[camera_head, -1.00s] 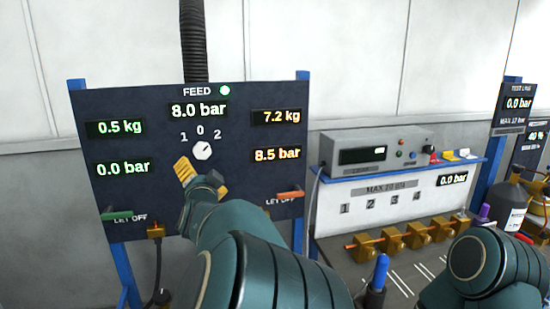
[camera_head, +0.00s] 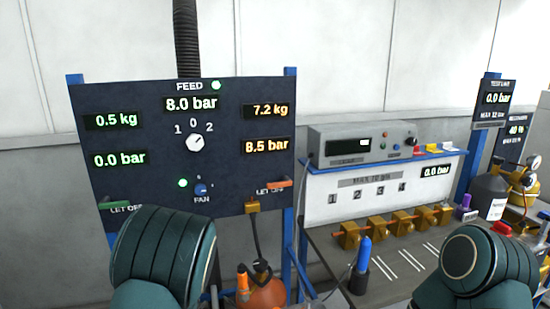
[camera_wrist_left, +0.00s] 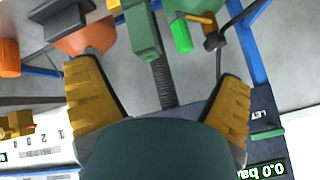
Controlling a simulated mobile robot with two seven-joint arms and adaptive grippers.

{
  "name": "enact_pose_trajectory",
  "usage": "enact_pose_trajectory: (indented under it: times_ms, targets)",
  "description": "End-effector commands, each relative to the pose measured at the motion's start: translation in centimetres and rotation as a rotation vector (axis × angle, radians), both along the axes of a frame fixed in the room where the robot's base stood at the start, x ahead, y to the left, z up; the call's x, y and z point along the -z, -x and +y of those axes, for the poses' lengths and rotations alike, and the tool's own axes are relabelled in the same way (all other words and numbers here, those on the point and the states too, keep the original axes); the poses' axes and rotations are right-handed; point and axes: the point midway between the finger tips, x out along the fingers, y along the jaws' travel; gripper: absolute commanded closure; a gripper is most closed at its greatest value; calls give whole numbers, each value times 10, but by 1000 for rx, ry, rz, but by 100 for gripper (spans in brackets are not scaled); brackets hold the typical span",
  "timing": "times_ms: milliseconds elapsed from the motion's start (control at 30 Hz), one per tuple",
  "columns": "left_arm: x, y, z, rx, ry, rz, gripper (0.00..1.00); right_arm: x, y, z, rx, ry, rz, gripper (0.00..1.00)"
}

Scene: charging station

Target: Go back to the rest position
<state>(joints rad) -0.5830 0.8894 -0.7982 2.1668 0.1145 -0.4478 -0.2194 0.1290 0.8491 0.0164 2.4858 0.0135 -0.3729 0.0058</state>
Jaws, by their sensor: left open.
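In the left wrist view my left gripper (camera_wrist_left: 158,78) shows two yellow-padded fingers spread apart with nothing held between them. It is out of the head view, where my teal left arm (camera_head: 165,255) fills the lower left in front of the feed panel (camera_head: 150,140). My right arm (camera_head: 478,265) shows at the lower right, and its gripper is not in view.
The panel has a white selector knob (camera_head: 195,142), a blue fan knob (camera_head: 201,189) and an orange lever (camera_head: 280,184). An orange cylinder (camera_head: 265,292) stands below. The bench (camera_head: 400,265) carries brass fittings (camera_head: 377,230) and a blue-handled tool (camera_head: 364,255).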

Motion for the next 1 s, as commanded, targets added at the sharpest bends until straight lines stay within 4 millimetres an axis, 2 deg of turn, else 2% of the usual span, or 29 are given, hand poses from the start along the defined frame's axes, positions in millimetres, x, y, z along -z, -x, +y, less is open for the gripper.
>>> enact_pose_trajectory:
  times_ms: [33,100,200,333,400,500,700,1000]
  targets:
    - [31,24,-3,-29,63,69,6,3,0,0,-1,0,1,53]
    - [64,56,-15,-59,153,158,6,5,1,0,-2,0,2,53]
    - [99,101,-38,-102,285,273,6,8,2,1,-4,0,4,53]
    - [124,153,-72,-150,454,400,6,11,2,1,-4,-1,6,53]
    - [128,175,-90,-167,534,454,6,12,3,1,-5,-1,7,53]
    - [128,197,-111,-185,624,509,6,14,3,1,-6,-1,7,53]
    - [123,216,-131,-195,710,557,6,15,4,1,-7,-1,9,53]
    - [122,217,-132,-195,714,559,6,15,4,1,-7,-1,9,53]
